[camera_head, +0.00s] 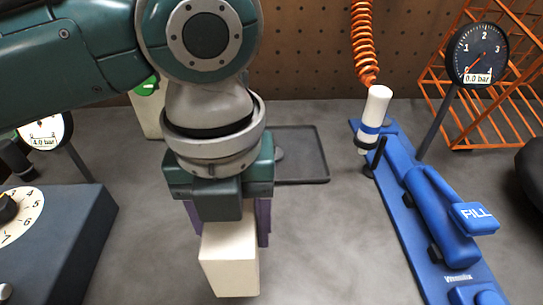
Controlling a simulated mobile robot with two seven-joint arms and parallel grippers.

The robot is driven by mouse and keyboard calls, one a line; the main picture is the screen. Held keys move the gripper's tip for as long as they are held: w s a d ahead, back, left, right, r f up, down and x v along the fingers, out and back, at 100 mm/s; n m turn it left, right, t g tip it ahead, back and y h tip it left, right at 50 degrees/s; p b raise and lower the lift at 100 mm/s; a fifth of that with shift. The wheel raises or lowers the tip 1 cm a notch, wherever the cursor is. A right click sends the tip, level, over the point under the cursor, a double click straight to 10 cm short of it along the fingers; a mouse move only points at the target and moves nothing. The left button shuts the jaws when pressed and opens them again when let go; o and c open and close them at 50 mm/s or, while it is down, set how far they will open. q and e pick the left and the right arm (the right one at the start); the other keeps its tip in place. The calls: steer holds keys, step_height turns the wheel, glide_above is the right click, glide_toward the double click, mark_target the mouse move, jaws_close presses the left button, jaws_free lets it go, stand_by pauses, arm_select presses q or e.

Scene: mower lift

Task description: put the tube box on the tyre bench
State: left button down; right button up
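A plain cream box (230,264), which I take to be the tube box, is at the lower middle of the view. My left gripper (229,232) comes down from above with a purple finger on each side of it and is shut on its upper part. The box hangs upright over the grey bench top (330,240). I cannot tell whether its bottom touches the surface. My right gripper is not in view.
A blue inflator with a FILL lever (474,214) and a gauge (478,55) stands at right, before an orange wire rack (490,125). A white nozzle (375,108) hangs beside it. A dark tray (312,160) lies behind. A dial unit (75,225) stands left.

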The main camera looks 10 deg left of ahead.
arm_select(q)
step_height(320, 180, down, 7)
steer(key=shift+b, duration=0.65)
steer(key=shift+f, duration=0.2)
steer(key=shift+c, duration=0.8)
jaws_free()
steer(key=shift+r, duration=0.1)
